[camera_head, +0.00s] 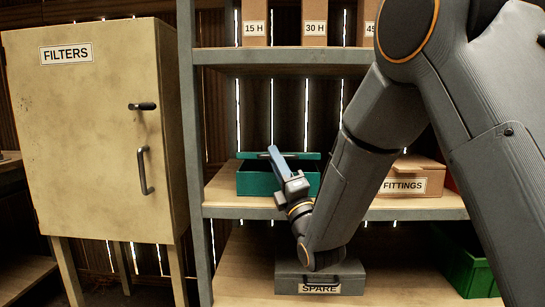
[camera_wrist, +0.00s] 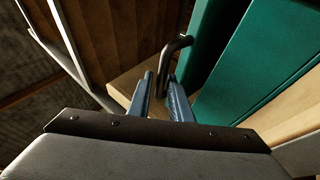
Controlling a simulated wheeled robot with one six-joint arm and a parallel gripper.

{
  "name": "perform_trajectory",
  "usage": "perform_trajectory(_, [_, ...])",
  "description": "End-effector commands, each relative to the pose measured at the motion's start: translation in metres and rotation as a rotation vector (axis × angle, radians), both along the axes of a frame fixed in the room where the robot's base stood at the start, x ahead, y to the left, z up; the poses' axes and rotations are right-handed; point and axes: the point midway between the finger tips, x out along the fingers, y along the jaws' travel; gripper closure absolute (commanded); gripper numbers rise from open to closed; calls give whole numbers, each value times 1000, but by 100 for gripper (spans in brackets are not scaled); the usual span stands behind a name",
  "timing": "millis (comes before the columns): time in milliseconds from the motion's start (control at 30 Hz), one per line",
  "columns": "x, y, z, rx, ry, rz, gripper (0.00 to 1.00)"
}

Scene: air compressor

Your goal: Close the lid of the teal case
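The teal case (camera_head: 254,184) stands on the middle shelf in the head view. Its lid (camera_head: 308,156) shows as a teal strip above the front wall, with a dark gap between, so it is not shut. A dark bent handle (camera_wrist: 181,44) stands out from the teal surface (camera_wrist: 262,65) in the wrist view. My gripper (camera_head: 272,152) reaches up in front of the case, near the lid's edge. In the wrist view my gripper (camera_wrist: 160,80) has its two blue fingers apart, with the handle's bar between or just beyond their tips; contact cannot be told.
A FITTINGS box (camera_head: 412,180) stands right of the case, partly behind my arm. A grey SPARE case (camera_head: 345,275) and a green bin (camera_head: 465,265) are below. The upper shelf (camera_head: 285,56) hangs above. A FILTERS cabinet (camera_head: 90,130) stands left.

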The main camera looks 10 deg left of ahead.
Motion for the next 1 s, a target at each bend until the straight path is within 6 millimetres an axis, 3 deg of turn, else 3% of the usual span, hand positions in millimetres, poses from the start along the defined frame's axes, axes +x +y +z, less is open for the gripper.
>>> perform_trajectory(200, [-27, -16, -20, -1, 2, 3, 82])
perform_trajectory(400, [-42, -24, -30, -1, 0, 5, 82])
perform_trajectory(700, [-44, -26, -31, 0, -1, 6, 82])
perform_trajectory(833, [-43, -26, -31, 1, 15, 10, 100])
perform_trajectory(1000, [-31, -24, -41, 11, 186, 37, 100])
